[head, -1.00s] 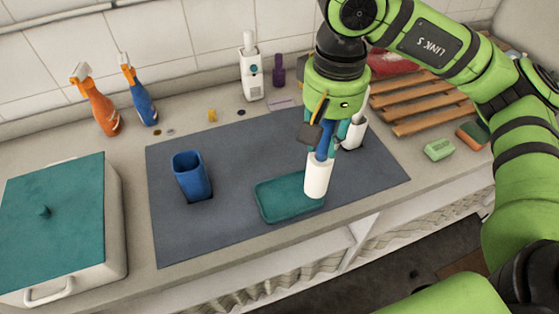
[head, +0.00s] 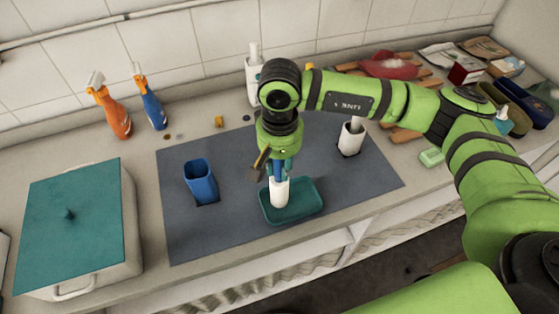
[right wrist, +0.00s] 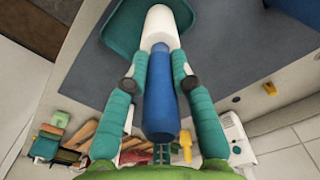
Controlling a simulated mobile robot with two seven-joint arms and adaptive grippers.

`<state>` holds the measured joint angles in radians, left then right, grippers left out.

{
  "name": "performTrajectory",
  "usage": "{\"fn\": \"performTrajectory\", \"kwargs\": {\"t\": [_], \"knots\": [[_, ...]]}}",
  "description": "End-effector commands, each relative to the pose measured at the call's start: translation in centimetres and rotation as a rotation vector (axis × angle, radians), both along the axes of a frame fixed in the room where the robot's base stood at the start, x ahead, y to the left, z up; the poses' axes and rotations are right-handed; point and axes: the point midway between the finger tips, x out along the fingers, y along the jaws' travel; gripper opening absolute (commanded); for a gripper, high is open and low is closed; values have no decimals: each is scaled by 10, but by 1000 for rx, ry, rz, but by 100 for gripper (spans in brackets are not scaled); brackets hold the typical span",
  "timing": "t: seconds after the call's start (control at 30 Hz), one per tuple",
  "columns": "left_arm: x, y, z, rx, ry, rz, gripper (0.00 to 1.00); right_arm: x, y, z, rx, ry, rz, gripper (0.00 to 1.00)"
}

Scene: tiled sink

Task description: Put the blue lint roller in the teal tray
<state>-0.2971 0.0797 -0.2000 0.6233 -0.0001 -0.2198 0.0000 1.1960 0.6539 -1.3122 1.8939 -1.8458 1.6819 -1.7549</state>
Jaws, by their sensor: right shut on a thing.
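The lint roller has a blue handle (right wrist: 160,95) and a white roll (head: 279,192). My right gripper (head: 277,170) is shut on its blue handle and holds it upright, white end down. The teal tray (head: 305,208) lies on the grey mat, and the white roll shows in front of the tray's left part. Whether the roll touches the tray floor I cannot tell. In the right wrist view the white roll (right wrist: 160,25) overlaps the edge of the teal tray (right wrist: 122,30). My left gripper is not in view.
A blue cup (head: 201,181) stands on the mat (head: 225,235) at left. A white holder (head: 351,138) with a white-topped thing stands at right.

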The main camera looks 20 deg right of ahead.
Motion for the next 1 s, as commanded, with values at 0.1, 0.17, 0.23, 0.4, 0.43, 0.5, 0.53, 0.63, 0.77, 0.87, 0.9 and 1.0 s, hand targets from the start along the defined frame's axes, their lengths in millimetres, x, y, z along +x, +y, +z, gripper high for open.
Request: {"fn": "performTrajectory", "kwargs": {"t": [0.1, 0.17, 0.23, 0.4, 0.43, 0.5, 0.53, 0.63, 0.77, 0.87, 0.9, 1.0], "knots": [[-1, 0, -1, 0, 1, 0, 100, 0, 0, 0, 1, -1, 0, 0], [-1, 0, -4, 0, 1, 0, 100, 0, 0, -2, 1, 0, 0, 0], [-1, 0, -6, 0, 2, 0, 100, 0, 0, -4, 1, 0, 0, 0], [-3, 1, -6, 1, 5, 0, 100, 0, 0, -2, 1, 0, 0, 48], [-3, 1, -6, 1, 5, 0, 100, 0, 0, -2, 1, 0, 0, 48], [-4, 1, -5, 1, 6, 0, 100, 0, 0, -2, 1, 0, 0, 48], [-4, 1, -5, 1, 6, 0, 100, 0, 0, -2, 1, 0, 0, 48], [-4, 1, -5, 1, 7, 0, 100, 0, 0, -2, 0, 0, 0, 48], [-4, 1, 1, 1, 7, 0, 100, 0, 0, 2, 0, 0, 0, 48], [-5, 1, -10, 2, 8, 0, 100, 1, 0, 10, 2, -5, 0, 48], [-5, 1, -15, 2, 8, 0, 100, 2, 1, 17, 3, -7, 2, 48], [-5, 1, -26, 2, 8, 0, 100, 2, 1, 38, 2, -9, 1, 48]]}}
